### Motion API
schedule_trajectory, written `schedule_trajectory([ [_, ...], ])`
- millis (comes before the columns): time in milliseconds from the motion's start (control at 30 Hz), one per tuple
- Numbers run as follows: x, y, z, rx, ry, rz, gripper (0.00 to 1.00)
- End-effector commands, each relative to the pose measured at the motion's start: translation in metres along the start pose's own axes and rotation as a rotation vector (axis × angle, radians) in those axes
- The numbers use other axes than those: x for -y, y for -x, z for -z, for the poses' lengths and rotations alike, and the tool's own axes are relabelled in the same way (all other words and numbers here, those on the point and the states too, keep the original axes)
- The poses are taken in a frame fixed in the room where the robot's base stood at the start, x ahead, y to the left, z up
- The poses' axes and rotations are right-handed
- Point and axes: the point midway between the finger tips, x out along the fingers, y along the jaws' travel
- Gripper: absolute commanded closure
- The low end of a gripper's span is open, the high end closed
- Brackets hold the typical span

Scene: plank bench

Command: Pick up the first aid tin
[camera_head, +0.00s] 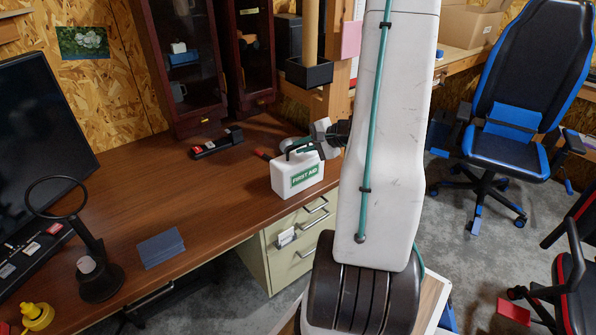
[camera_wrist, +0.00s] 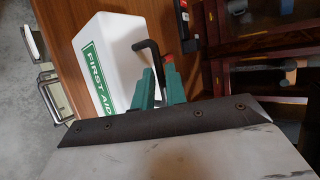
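The first aid tin (camera_head: 298,176) is a white box with a green "FIRST AID" label and a black handle on top. It stands upright on the brown desk near its right end; I see no clear gap under it. In the wrist view the tin (camera_wrist: 112,62) is at upper left, its handle reaching between my teal fingers. My gripper (camera_wrist: 160,82) has its fingers close together, one on each side of the handle, and looks shut on it. In the head view my gripper (camera_head: 303,147) is at the tin's top, partly hidden by my arm.
A black-and-red device (camera_head: 217,143) lies behind the tin, before a glass-doored cabinet (camera_head: 187,60). The middle desk is clear.

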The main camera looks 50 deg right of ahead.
Motion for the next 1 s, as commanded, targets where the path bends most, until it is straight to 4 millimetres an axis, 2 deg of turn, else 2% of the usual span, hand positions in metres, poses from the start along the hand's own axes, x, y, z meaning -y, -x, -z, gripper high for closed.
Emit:
schedule_trajectory([
  [100, 0.000, -0.017, -0.001, 0.002, -0.001, -0.001, 0.86],
  [200, 0.000, -0.022, 0.000, 0.001, 0.000, -0.001, 0.86],
  [400, 0.000, -0.022, 0.000, 0.000, 0.000, -0.001, 0.86],
  [433, 0.000, -0.022, 0.000, 0.000, 0.000, -0.001, 0.89],
  [467, 0.000, -0.022, 0.000, 0.000, 0.000, -0.001, 0.98],
  [500, 0.000, -0.022, 0.000, 0.000, 0.000, -0.001, 1.00],
  [1000, 0.000, -0.022, 0.000, 0.000, -0.001, 0.000, 1.00],
])
